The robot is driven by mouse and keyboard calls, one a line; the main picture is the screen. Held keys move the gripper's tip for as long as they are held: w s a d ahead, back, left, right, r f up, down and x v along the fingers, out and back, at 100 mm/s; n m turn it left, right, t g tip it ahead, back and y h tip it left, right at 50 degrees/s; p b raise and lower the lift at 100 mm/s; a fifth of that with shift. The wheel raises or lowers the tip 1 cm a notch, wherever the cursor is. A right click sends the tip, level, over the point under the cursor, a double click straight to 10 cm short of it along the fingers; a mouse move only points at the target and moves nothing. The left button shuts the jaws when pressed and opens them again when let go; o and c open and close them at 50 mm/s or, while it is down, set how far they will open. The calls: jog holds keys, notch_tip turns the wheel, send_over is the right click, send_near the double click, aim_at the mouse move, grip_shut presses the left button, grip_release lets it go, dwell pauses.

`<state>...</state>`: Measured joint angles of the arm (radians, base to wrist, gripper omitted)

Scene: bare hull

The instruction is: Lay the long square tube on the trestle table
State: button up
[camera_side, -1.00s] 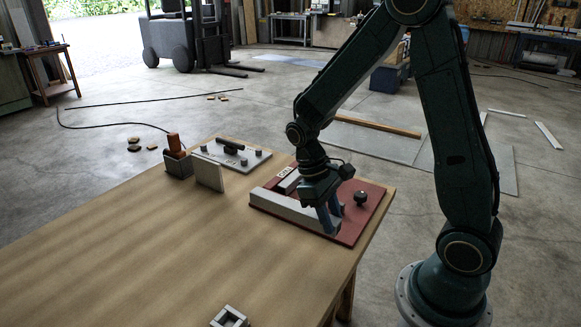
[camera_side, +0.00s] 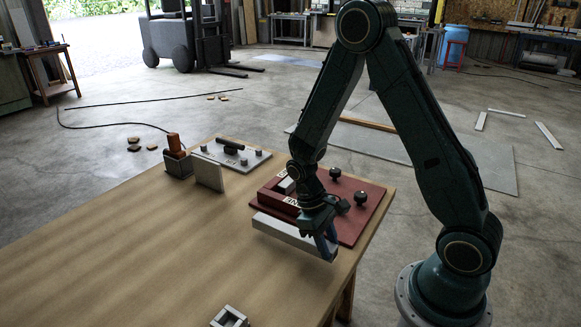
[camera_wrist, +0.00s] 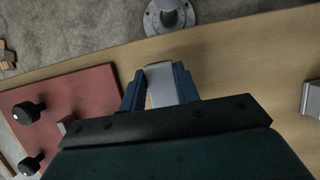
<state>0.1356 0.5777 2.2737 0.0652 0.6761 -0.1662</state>
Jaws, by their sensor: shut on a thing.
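My gripper (camera_side: 326,243) is shut on the long square tube (camera_side: 280,232), a pale grey bar, near its right end. The tube lies level in front of the red board, over or on the wooden table (camera_side: 150,250); I cannot tell whether it touches the wood. In the wrist view, my gripper's blue fingers (camera_wrist: 159,86) stand on both sides of the grey tube (camera_wrist: 161,84), and most of its length is hidden behind the gripper body.
The red board (camera_side: 350,232) carries black knobs (camera_side: 360,198) and a grey block (camera_side: 286,186). Behind are an upright grey plate (camera_side: 209,176), a box with an orange-topped item (camera_side: 177,161) and a grey fixture plate (camera_side: 245,163). A small square frame (camera_side: 230,317) sits at the front. The left tabletop is clear.

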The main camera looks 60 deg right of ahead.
jog(key=shift+f, duration=1.4)
jog(key=shift+f, duration=0.15)
jog(key=o, duration=1.1)
jog(key=shift+o, duration=0.2)
jog(key=v, duration=1.2)
